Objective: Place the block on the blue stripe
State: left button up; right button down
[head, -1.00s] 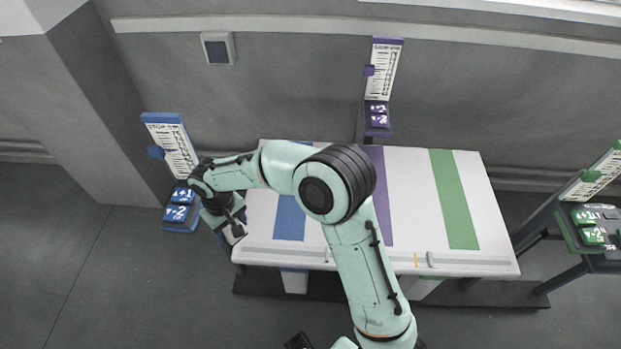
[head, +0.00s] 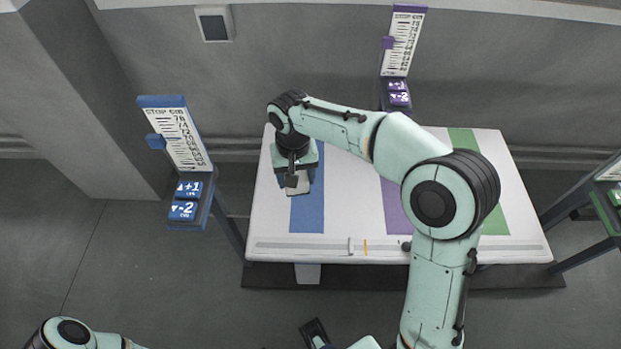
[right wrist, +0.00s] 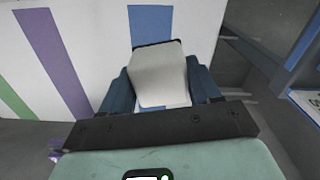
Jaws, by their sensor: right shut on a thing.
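The pale grey block (head: 299,184) is held in my right gripper (head: 297,180) over the left part of the white table. The right wrist view shows the block (right wrist: 160,75) between the dark blue fingers, which are shut on it. The blue stripe (head: 307,212) runs under and just right of the block in the head view. In the right wrist view the stripe (right wrist: 150,22) shows beyond the block, and a bit of blue shows at its near end. I cannot tell whether the block touches the table. My left gripper is not seen; only part of that arm shows at the bottom left.
The white table (head: 345,215) also has a purple stripe (head: 394,207) and a green stripe (head: 493,219). A blue-topped button column (head: 184,195) stands left of the table, and a purple one (head: 398,90) behind it.

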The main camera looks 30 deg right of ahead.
aim_at(305, 179)
jog(key=shift+s+d+r+m+b, duration=0.3)
jog(key=shift+s+r+m+b, duration=0.2)
jog(key=shift+r+b, duration=0.1)
jog(key=shift+s+d+r+m+b, duration=0.3)
jog(key=shift+s+r+m+b, duration=0.05)
jog(key=shift+r+m+b, duration=0.2)
jog(key=shift+s, duration=0.15)
pick_arm(q)
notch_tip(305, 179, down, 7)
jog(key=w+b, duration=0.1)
jog(key=b, duration=0.3)
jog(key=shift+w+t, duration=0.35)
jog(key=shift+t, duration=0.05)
pick_arm(e)
jog(key=shift+d+f, duration=0.1)
jog(key=shift+f, duration=9.65)
pick_arm(q)
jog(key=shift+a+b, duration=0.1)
jog(key=shift+b, duration=0.2)
pick_arm(e)
jog(key=shift+f, duration=0.1)
jog(key=shift+c, duration=1.2)
grip_release()
jog(key=shift+f, duration=0.1)
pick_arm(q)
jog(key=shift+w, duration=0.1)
